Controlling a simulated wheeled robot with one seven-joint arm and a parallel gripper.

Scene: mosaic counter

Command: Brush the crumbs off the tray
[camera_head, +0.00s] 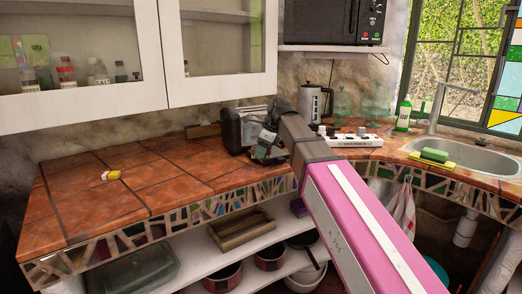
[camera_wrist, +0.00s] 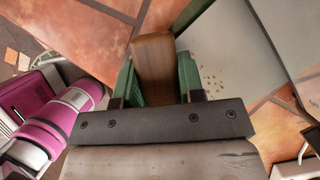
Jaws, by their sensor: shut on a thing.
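In the wrist view, my gripper (camera_wrist: 157,80) is shut on a brown wooden piece (camera_wrist: 154,58), which looks like the brush's handle, between its green fingers. The bristles cannot be made out. The grey tray (camera_wrist: 225,40) lies on the tiles to the right of the held piece. Several small tan crumbs (camera_wrist: 207,82) are scattered on the tray, just right of the right finger. In the head view, my gripper (camera_head: 266,150) is over the right part of the tiled counter. My own wrist and arm hide most of the tray there.
The terracotta counter (camera_head: 150,190) is mostly clear on the left, with a small yellow-and-white block (camera_head: 111,175) on it. A white power strip (camera_head: 350,139), a kettle (camera_head: 314,103) and a sink (camera_head: 470,150) are to the right. Cabinets (camera_head: 90,60) hang above.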

